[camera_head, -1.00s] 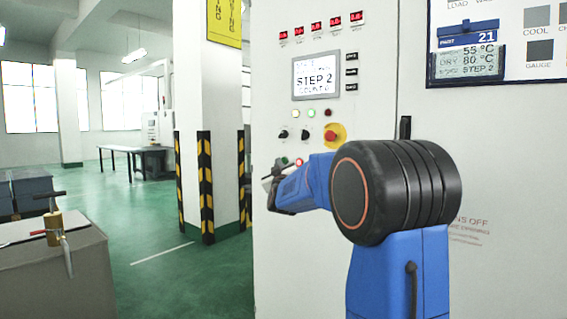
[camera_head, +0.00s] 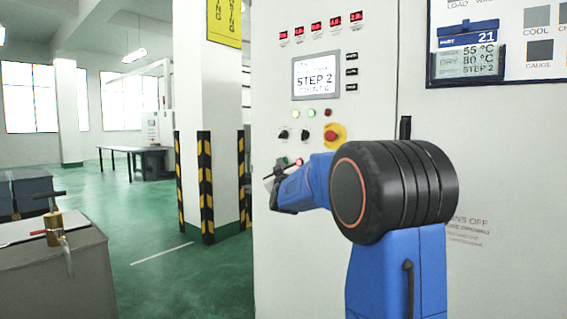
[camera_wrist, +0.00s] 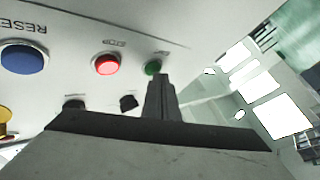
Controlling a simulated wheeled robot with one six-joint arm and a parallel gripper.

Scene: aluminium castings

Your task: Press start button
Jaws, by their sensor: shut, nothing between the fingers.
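The green button (camera_wrist: 153,67) sits on the white panel in the wrist view, with an upside-down label above it too blurred to read. My gripper (camera_wrist: 160,82) is shut and empty, its fingertips overlapping the lower edge of the green button in that view. I cannot tell whether they touch it. A red button (camera_wrist: 107,64) lies to the left, and a blue button (camera_wrist: 24,57) marked RESET farther left. In the head view my gripper (camera_head: 269,178) is at the panel's left edge, just below the green button (camera_head: 285,160).
The white machine cabinet (camera_head: 300,240) has a screen (camera_head: 316,78) reading STEP 2 and a red emergency stop (camera_head: 335,133) on yellow. Small dark knobs (camera_head: 283,134) stand above the buttons. A striped pillar (camera_head: 205,185) is to the left, with open green floor around it.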

